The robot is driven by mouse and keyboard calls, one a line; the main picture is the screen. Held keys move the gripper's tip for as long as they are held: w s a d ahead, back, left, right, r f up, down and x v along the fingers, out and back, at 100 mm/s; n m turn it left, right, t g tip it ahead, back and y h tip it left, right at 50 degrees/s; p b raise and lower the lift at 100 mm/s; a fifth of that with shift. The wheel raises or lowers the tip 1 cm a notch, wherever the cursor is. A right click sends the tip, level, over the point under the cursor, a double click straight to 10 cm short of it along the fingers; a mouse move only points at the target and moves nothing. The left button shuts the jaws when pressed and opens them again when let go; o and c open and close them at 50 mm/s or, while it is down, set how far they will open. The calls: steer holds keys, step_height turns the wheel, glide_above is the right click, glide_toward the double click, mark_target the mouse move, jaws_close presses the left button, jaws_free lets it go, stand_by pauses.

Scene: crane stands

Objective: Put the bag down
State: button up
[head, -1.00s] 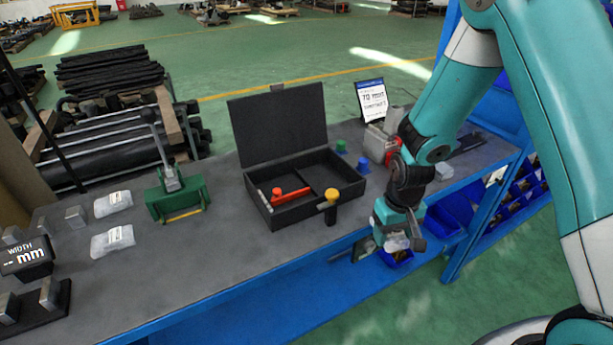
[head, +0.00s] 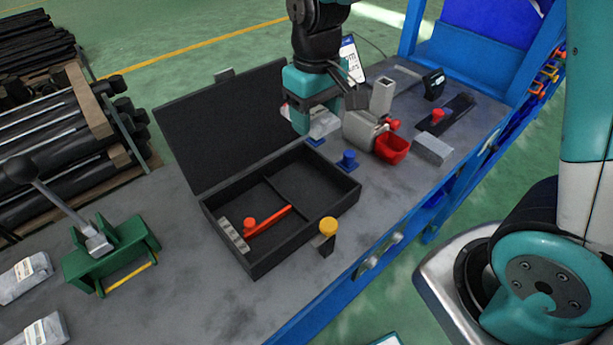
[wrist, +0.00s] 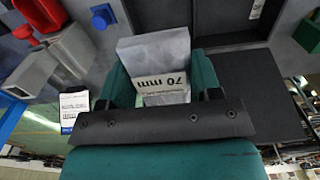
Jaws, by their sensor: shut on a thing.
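My gripper (head: 318,108) is shut on a pale bag (head: 323,124) and holds it above the workbench, behind the open black case. In the wrist view the bag (wrist: 160,55) sits between the two teal fingers, and its label reads "70 mm". In the head view the fingers hide part of the bag. Two similar bags with white labels lie at the far left of the bench, one (head: 25,277) behind the other (head: 42,332).
The open black case (head: 335,205) holds a red-orange tool (head: 268,222). A green clamp-like device (head: 110,255) stands left of it. Blue knobs (head: 348,160), a red bin (head: 392,148) and a grey block (head: 433,149) stand to the right. Bare bench (head: 190,245) lies between device and case.

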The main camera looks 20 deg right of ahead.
mark_target(312, 192)
step_height(312, 192, down, 18)
steer(key=shift+a+r+p, duration=0.1)
steer(key=shift+a+p, duration=0.05)
steer(key=shift+p, duration=0.7)
steer(key=o, duration=1.1)
steer(key=shift+f, duration=0.2)
step_height(312, 192, up, 14)
steer(key=s+b, duration=0.1)
steer(key=b, duration=0.1)
steer(key=s+a+r+n+y, duration=0.1)
steer(key=s+r, duration=0.3)
steer(key=s, duration=0.2)
steer(key=s+a+r+n+y, duration=0.1)
steer(key=s+a+r, duration=0.1)
steer(key=s+r, duration=0.2)
steer(key=s+a+r+n+y, duration=0.1)
steer(key=s+r+y, duration=0.1)
steer(key=s+r, duration=0.2)
steer(key=shift+s+a+r+n, duration=0.15)
steer(key=shift+s+a, duration=0.05)
steer(key=shift+s, duration=0.7)
steer(key=shift+s+a+r+n, duration=0.1)
steer(key=shift+s+a+n, duration=0.05)
steer(key=shift+s, duration=0.75)
